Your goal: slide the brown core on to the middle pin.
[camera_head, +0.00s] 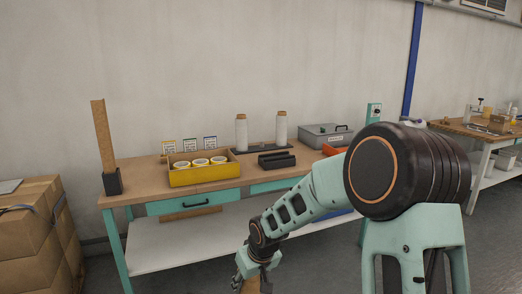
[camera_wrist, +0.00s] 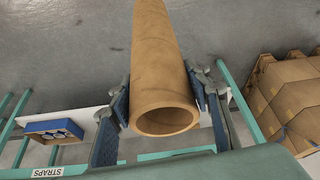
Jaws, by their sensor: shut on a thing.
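The brown core (camera_wrist: 160,75) is a hollow cardboard tube. In the wrist view it lies between the two fingers of my gripper (camera_wrist: 163,108), which is shut on it, with its open end facing the camera. In the head view my gripper (camera_head: 256,268) is at the bottom edge, in front of the bench and below its top; the core is mostly cut off there. On the bench a dark base (camera_head: 262,148) carries two upright white rolls, a left one (camera_head: 241,133) and a right one (camera_head: 281,128). I cannot make out a middle pin between them.
A yellow crate (camera_head: 205,178) with white rolls, a dark cradle (camera_head: 277,160), a grey case (camera_head: 325,135) and a tall brown post (camera_head: 103,135) stand on the bench (camera_head: 142,182). Cardboard boxes (camera_head: 30,235) stand left. A blue bin (camera_wrist: 54,130) shows in the wrist view.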

